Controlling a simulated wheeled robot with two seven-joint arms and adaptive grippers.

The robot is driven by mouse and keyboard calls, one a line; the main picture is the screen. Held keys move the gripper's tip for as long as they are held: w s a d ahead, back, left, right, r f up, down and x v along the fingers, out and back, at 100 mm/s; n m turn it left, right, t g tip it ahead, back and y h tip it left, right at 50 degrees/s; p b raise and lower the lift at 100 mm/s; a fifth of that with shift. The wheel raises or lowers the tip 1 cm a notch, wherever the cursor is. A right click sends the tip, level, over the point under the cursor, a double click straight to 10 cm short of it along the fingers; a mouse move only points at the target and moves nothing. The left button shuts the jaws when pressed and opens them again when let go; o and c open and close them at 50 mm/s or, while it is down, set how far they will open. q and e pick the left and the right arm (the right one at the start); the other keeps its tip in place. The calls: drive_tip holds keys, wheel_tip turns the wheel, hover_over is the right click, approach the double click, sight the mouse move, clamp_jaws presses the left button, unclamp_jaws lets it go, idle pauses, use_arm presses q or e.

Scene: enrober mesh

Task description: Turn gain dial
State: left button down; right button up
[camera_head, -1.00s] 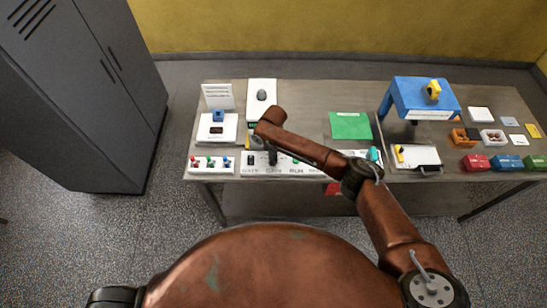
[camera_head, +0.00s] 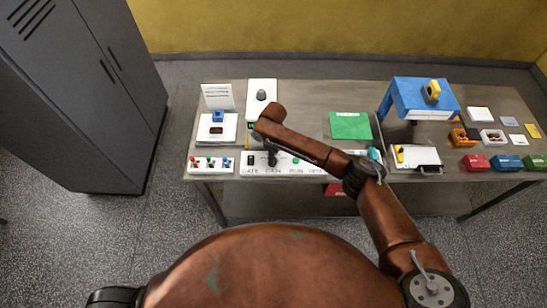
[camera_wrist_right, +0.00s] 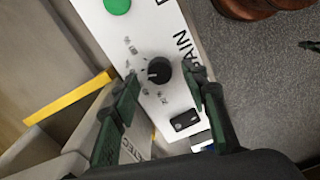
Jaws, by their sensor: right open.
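The gain dial (camera_wrist_right: 159,70) is a small round black knob on a white panel strip, with scale marks around it and the word GAIN printed beside it. In the right wrist view my right gripper (camera_wrist_right: 162,82) is open, its two dark green fingers on either side of the dial. I cannot tell whether the fingers touch it. In the head view the white control panel (camera_head: 251,171) lies along the table's front edge. My right gripper (camera_head: 272,158) is small there, over the GAIN label, and the forearm hides part of the panel. My left gripper is not in view.
A black rocker switch (camera_wrist_right: 186,120) and a green button (camera_wrist_right: 117,5) flank the dial on the panel. A box with small coloured knobs (camera_head: 211,170) stands left of the panel. A blue stand (camera_head: 408,98) and several coloured bins are at the right.

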wheel_tip(320, 180, up, 10)
drive_tip(key=shift+r, duration=0.2)
idle(0.5)
